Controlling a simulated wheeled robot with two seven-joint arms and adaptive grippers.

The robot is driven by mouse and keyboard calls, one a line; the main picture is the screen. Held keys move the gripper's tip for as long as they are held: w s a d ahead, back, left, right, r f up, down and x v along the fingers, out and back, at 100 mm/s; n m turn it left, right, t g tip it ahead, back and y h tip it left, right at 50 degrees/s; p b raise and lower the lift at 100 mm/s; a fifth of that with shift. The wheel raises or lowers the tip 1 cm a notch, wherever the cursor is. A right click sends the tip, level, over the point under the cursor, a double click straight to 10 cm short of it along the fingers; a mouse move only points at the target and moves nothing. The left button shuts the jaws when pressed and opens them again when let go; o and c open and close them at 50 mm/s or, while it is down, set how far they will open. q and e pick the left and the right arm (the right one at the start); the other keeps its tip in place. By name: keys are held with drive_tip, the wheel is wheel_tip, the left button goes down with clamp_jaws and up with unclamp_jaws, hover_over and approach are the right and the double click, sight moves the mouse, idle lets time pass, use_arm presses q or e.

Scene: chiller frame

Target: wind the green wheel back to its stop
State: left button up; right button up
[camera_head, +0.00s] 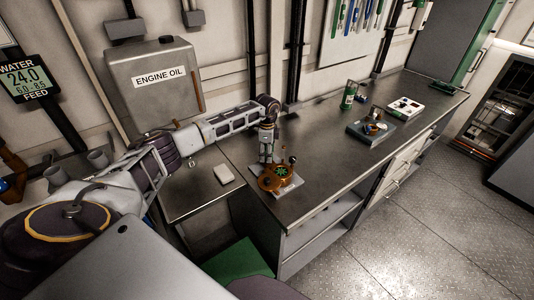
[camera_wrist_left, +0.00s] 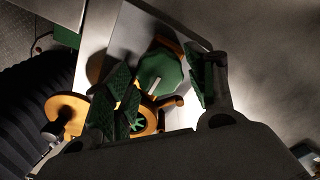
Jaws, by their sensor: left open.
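An orange device (camera_head: 270,183) stands on a pale plate (camera_head: 291,188) near the workbench's front left corner. Its green spoked wheel (camera_head: 283,171) shows on top. My left gripper (camera_head: 267,160) points down just behind and above the device. In the left wrist view, its open fingers with green pads (camera_wrist_left: 160,92) stand either side of a green many-sided part (camera_wrist_left: 161,68). A smaller green spoked part sits in an orange ring (camera_wrist_left: 148,124) by the left pad. I cannot tell whether either finger touches. My right gripper is not in view.
A green bottle (camera_head: 348,95), a grey tray with parts (camera_head: 373,133) and a white box (camera_head: 404,107) stand farther along the bench. A white block (camera_head: 224,174) lies on the lower surface at left. The bench between device and tray is clear.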

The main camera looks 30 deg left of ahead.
use_arm(q)
wheel_tip(320, 180, up, 12)
drive_tip(key=shift+f, duration=0.15)
idle(0.5)
drive_tip(key=shift+f, duration=0.1)
idle(0.5)
